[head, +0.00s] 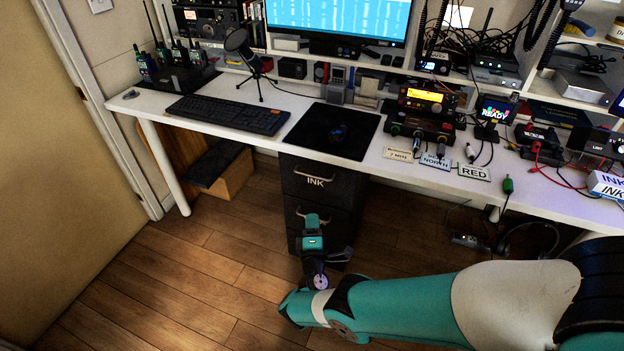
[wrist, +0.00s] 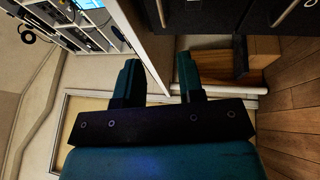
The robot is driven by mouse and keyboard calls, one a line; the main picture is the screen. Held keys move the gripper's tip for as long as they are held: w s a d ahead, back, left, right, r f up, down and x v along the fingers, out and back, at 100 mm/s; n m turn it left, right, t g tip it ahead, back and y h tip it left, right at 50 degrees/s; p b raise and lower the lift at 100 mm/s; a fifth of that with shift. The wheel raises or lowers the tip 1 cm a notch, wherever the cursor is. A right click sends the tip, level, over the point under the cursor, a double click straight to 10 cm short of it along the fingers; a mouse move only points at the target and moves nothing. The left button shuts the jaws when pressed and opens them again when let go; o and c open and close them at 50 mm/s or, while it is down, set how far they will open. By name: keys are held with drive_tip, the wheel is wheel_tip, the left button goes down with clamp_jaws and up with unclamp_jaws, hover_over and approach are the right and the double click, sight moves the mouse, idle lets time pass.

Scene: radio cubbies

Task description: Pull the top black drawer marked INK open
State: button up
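The black drawer cabinet stands under the white desk in the head view. Its top drawer (head: 330,190), marked INK in white, looks shut, with a pale bar handle (head: 308,173) above the letters. A lower drawer (head: 296,220) has its own handle, partly behind my gripper. My teal gripper (head: 311,219) shows in front of the lower drawer, below the INK label, apart from the INK handle. In the wrist view my gripper (wrist: 159,78) has its two fingers well apart with nothing between them. Part of a bar handle (wrist: 284,13) on a dark front shows at the upper right there.
The desk (head: 240,145) above bears a keyboard (head: 228,115), a black mat (head: 315,145) and radio gear. A wooden box (head: 232,178) with a dark top stands under the desk, left of the cabinet. The wood floor (head: 180,270) in front is clear.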

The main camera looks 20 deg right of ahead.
drive_tip(key=b+x, duration=1.7)
drive_tip(key=b, duration=0.4)
drive_tip(key=shift+r, duration=0.15)
clamp_jaws()
